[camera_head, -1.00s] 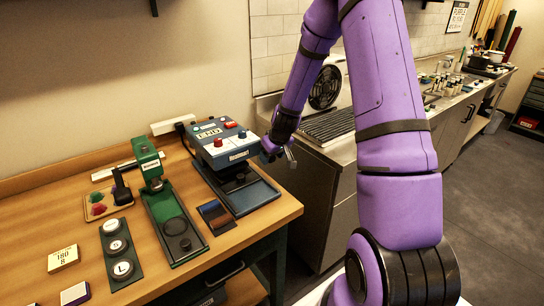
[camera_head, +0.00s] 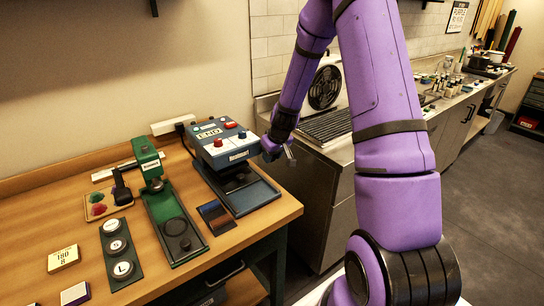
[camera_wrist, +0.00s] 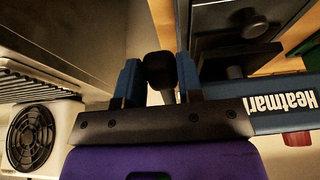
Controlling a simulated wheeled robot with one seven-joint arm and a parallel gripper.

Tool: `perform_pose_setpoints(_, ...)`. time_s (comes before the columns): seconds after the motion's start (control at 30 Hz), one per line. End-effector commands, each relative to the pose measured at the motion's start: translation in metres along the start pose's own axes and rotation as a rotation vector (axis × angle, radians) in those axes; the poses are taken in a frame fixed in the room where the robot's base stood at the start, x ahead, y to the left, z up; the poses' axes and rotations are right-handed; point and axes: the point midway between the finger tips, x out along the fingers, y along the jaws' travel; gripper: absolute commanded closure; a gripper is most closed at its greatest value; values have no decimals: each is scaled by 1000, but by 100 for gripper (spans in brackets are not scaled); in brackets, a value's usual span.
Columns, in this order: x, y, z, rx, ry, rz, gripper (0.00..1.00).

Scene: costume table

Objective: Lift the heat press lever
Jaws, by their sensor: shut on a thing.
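The heat press (camera_head: 222,146) is a blue and white machine with a red knob and a dark base plate, at the back right of the table. Its label also shows at the right of the wrist view (camera_wrist: 285,103). My gripper (camera_head: 276,150) is at the right side of the press head. In the wrist view, the black rounded lever end (camera_wrist: 160,68) sits between my gripper's two blue fingers (camera_wrist: 158,84), and they are shut on it. The rest of the lever is mostly hidden by my gripper. The press head stands above its base with a gap.
A green press (camera_head: 149,165) stands left of the heat press on the wooden table (camera_head: 85,225). A dark strip with round discs (camera_head: 119,246) and a small striped panel (camera_head: 216,217) lie nearby. A counter with a vent fan (camera_head: 325,88) is to the right.

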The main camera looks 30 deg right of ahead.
Motion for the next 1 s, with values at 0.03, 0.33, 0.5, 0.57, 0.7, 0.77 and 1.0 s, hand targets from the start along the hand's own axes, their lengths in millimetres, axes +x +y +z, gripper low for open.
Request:
perform_pose_setpoints(0.03,-1,-1,-1,-6,-14,-2,100)
perform_pose_setpoints(0.33,-20,-2,-7,-8,-126,-4,100)
perform_pose_setpoints(0.5,-32,-2,-13,-6,-202,-4,100)
perform_pose_setpoints(0.57,-37,-2,-16,-6,-230,-3,100)
perform_pose_setpoints(0.7,-48,-2,-22,-6,-305,-3,100)
perform_pose_setpoints(0.77,-53,-2,-26,-6,-338,-1,100)
perform_pose_setpoints(1.0,-78,0,-45,-1,-371,2,100)
